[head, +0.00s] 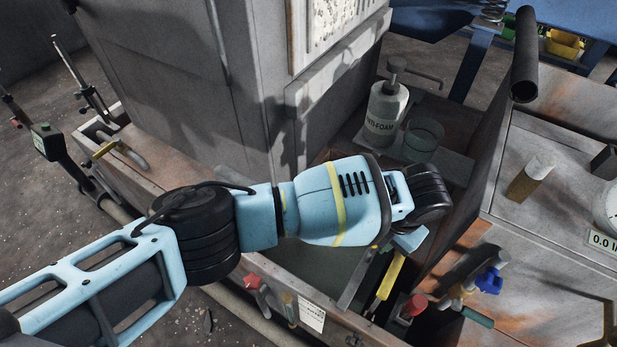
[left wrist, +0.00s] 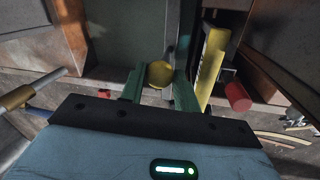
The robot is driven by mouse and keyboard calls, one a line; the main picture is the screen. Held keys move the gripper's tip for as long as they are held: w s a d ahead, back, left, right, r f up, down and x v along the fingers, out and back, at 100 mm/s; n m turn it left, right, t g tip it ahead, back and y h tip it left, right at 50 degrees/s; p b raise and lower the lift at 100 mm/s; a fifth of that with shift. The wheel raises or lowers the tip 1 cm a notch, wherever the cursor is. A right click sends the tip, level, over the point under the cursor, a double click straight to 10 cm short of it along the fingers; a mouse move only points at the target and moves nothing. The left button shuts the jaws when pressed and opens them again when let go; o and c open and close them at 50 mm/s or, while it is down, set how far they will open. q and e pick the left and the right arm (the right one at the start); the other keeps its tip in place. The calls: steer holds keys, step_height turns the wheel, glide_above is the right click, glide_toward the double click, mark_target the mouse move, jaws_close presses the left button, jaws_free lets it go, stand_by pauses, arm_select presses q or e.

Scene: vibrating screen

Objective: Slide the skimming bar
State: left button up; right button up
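My left arm reaches in from the left in the head view, with its gripper (head: 405,240) over the trough and its fingers mostly hidden behind the wrist. In the left wrist view, the green fingers (left wrist: 158,88) stand on either side of a round yellow knob (left wrist: 160,73). The knob nearly fills the gap, but I cannot tell whether both fingers touch it. A grey strip (left wrist: 171,42), which looks like the skimming bar, runs away behind it; it also shows in the head view (head: 356,282). A yellow bar (left wrist: 213,62) lies just right of the fingers. My right gripper is not in view.
A red knob (left wrist: 238,97) is close right of the yellow bar. An anti-foam bottle (head: 387,108) and a glass beaker (head: 423,138) stand behind my gripper. A tall grey housing (head: 190,90) rises behind my arm. Blue-handled valves (head: 489,280) are at the right.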

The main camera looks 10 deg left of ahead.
arm_select(q)
steer(key=o, duration=0.4)
steer(key=shift+s+d+r+p, duration=0.1)
steer(key=shift+d+r+p, duration=0.05)
steer(key=shift+r+p, duration=0.7)
steer(key=shift+s+d+r+p, duration=0.15)
steer(key=shift+r+p, duration=0.4)
steer(key=shift+r, duration=0.6)
steer(key=shift+s+d+r+p, duration=0.1)
steer(key=shift+d+r+p, duration=0.05)
steer(key=shift+r+p, duration=0.7)
steer(key=shift+r, duration=0.1)
